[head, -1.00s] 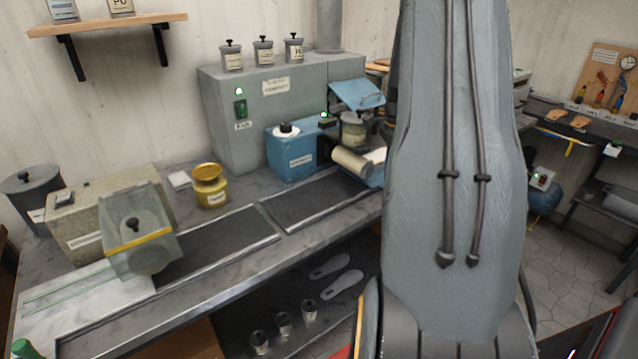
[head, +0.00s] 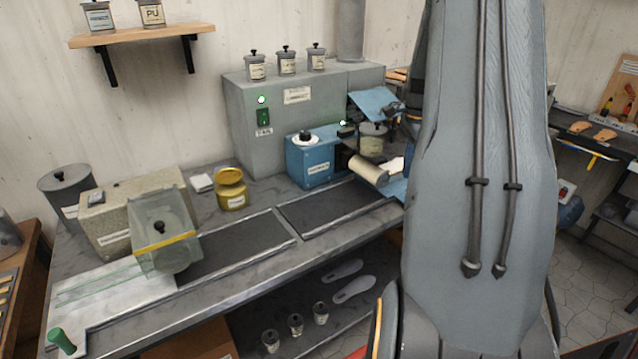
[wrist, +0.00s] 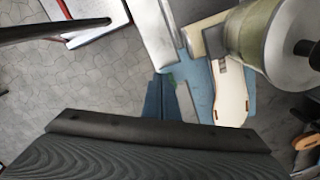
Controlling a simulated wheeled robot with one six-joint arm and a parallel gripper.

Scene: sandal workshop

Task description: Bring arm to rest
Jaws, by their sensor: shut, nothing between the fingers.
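My arm's grey link (head: 485,150) stands large in the right half of the head view and hides part of the bench behind it. In the wrist view my gripper (wrist: 162,78) shows as two narrow dark-blue fingers, shut together with nothing between them. They point over a blue surface (wrist: 202,85) that bears a pale sandal sole (wrist: 229,95). The fingers look apart from the sole, to its left. I cannot make out the gripper's fingers clearly in the head view.
A bench (head: 130,325) holds a blue machine (head: 309,162), a cream roll (head: 368,171), a yellow pot (head: 231,190) and a clear-hooded unit (head: 163,232). An olive cylinder (wrist: 281,40) is close at the wrist view's right. Tiled floor (wrist: 75,85) shows at its left.

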